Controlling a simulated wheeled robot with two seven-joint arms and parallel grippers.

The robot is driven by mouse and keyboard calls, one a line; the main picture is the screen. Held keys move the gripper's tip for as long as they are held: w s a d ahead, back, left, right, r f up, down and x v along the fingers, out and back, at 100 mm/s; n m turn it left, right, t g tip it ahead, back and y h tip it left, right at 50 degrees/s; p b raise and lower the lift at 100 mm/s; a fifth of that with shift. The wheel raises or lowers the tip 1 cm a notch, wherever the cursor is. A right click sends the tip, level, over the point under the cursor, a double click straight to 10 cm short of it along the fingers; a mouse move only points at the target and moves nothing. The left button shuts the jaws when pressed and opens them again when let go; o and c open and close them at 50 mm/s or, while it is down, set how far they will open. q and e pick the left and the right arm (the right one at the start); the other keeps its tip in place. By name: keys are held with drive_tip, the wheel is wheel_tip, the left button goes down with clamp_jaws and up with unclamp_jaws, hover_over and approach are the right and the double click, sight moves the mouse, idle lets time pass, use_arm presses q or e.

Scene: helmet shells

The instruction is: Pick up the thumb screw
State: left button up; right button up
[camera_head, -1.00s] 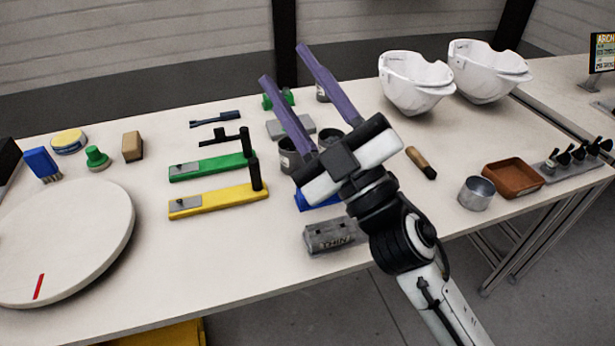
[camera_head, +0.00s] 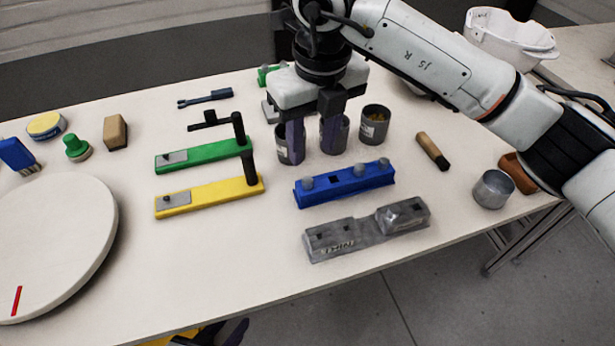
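I cannot tell for certain which piece is the thumb screw. Small grey round-headed pieces (camera_head: 358,170) stand on the blue block (camera_head: 335,187). My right gripper (camera_head: 311,155) points down over the grey cups behind that block. Its purple fingers are apart, one at the left cup (camera_head: 282,153) and one at the middle cup (camera_head: 339,140). Nothing shows held between them, but the fingers partly hide the cups and their contents. The right cup (camera_head: 374,128) holds small orange-brown pieces. My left gripper (camera_head: 212,335) is only partly in view at the bottom edge, below the table.
A grey block (camera_head: 350,237) lies in front of the blue block. Yellow (camera_head: 218,194) and green (camera_head: 200,155) bars with upright posts stand to the left, near a round white disc (camera_head: 60,240). A metal cup (camera_head: 493,190) and wooden-handled tool (camera_head: 432,151) are at right.

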sight(308, 180)
wheel_tip(308, 180, down, 3)
drive_tip(key=shift+w+a+f, duration=0.1)
drive_tip(key=shift+a, duration=0.05)
drive_tip(key=f+p, duration=0.1)
drive_tip(key=f, duration=0.3)
drive_tip(key=shift+a+f, duration=0.1)
drive_tip(key=shift+a, duration=0.1)
drive_tip(key=shift+w+f, duration=0.1)
drive_tip(key=shift+f, duration=0.45)
clamp_jaws()
wheel_tip(308, 180, up, 10)
drive_tip(key=shift+b, duration=0.4)
drive_tip(key=shift+r, duration=0.2)
